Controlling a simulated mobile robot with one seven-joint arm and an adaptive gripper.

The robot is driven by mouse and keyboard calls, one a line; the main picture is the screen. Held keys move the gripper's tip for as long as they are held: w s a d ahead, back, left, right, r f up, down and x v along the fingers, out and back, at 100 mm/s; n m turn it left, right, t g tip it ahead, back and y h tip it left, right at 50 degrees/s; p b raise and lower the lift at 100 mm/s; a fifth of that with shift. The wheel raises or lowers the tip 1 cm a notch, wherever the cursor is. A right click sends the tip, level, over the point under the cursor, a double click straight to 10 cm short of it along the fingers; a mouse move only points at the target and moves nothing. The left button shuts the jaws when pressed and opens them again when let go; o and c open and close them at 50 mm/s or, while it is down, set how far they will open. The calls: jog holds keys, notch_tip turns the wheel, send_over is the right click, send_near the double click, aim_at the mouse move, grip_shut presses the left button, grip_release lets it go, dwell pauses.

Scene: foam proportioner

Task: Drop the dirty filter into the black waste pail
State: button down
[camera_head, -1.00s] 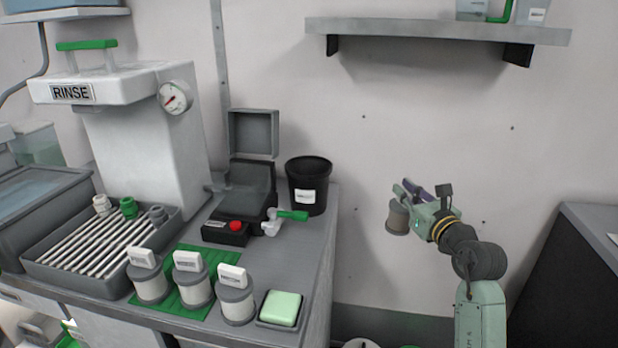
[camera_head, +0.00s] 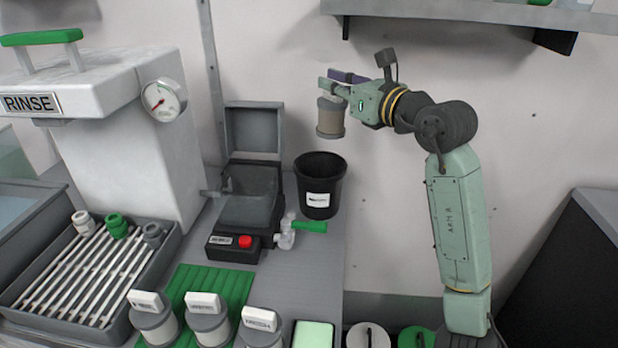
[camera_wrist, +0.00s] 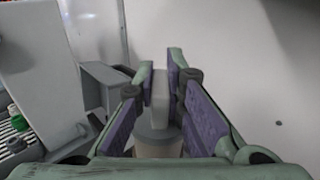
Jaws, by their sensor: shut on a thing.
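The dirty filter (camera_head: 331,118) is a beige-grey cylinder with grey end caps, hanging upright below my gripper (camera_head: 338,84). My gripper is shut on the white tab on its top. In the wrist view, my gripper (camera_wrist: 163,85) has its purple-lined fingers on the pale tab, and the filter (camera_wrist: 157,144) shows below them. The black waste pail (camera_head: 319,187) stands open on the back right of the counter with a white label on its front. In the head view, the filter is above the pail's rim in the picture, apart from it. The pail's bottom is hidden.
A grey open-lidded box (camera_head: 250,190) with a red button stands left of the pail. A green-handled valve (camera_head: 300,228) sits in front. Several tabbed canisters (camera_head: 207,322) line the front edge. A shelf (camera_head: 470,14) hangs above my arm.

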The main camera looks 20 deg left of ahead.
aim_at(332, 112)
jog(key=shift+w+a, duration=0.1)
jog(key=shift+a, duration=0.1)
jog(key=shift+f+b, duration=1.9)
jog(key=shift+f, duration=1.05)
jog(key=c, duration=1.6)
grip_release()
jog(key=shift+d, duration=0.15)
jog(key=v, duration=1.2)
